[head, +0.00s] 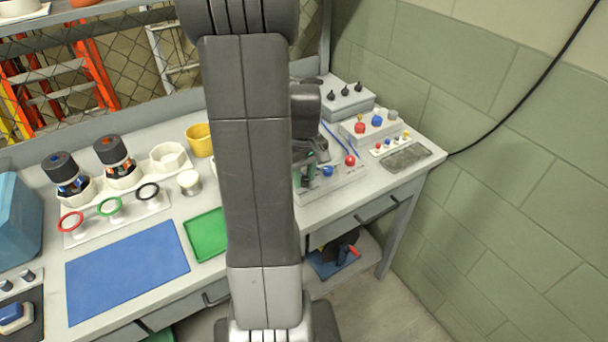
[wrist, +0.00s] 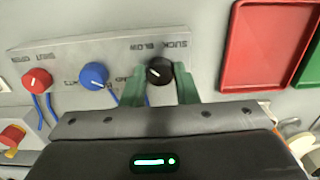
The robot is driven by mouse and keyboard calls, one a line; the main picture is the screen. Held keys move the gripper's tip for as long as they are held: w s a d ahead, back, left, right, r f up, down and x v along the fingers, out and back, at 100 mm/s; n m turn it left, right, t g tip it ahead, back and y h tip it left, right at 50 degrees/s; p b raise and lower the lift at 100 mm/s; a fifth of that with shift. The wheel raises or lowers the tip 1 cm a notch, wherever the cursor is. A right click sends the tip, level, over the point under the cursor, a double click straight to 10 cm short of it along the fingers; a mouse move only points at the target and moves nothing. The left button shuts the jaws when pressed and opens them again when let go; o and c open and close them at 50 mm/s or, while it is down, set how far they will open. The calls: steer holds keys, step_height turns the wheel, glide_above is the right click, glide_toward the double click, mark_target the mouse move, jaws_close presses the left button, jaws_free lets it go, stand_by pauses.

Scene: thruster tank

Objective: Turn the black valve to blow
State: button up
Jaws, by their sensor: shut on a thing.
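The black valve (wrist: 159,70) is a round knob on a pale grey panel (wrist: 116,57) in the wrist view. Upside-down labels beside it read SUCK, to the right, and BLOW, to the left. A small white mark on the knob lies left of its middle; its exact setting is hard to tell. My gripper (wrist: 160,82) has its green fingers on both sides of the knob, shut on it. In the head view my gripper (head: 310,168) is partly hidden by my arm, and the black valve cannot be made out.
On the same panel are a blue knob (wrist: 94,75) and a red knob (wrist: 37,79) with blue tubes. A red tray (wrist: 262,45) lies to the right. In the head view, control boxes (head: 345,98) stand behind, and a green tray (head: 206,234) lies left of my arm.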

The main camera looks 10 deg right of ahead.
mark_target(304, 179)
steer(key=o, duration=1)
steer(key=shift+r, duration=0.1)
step_height(304, 179, up, 14)
steer(key=shift+f, duration=0.25)
step_height(304, 179, down, 14)
steer(key=shift+r, duration=0.15)
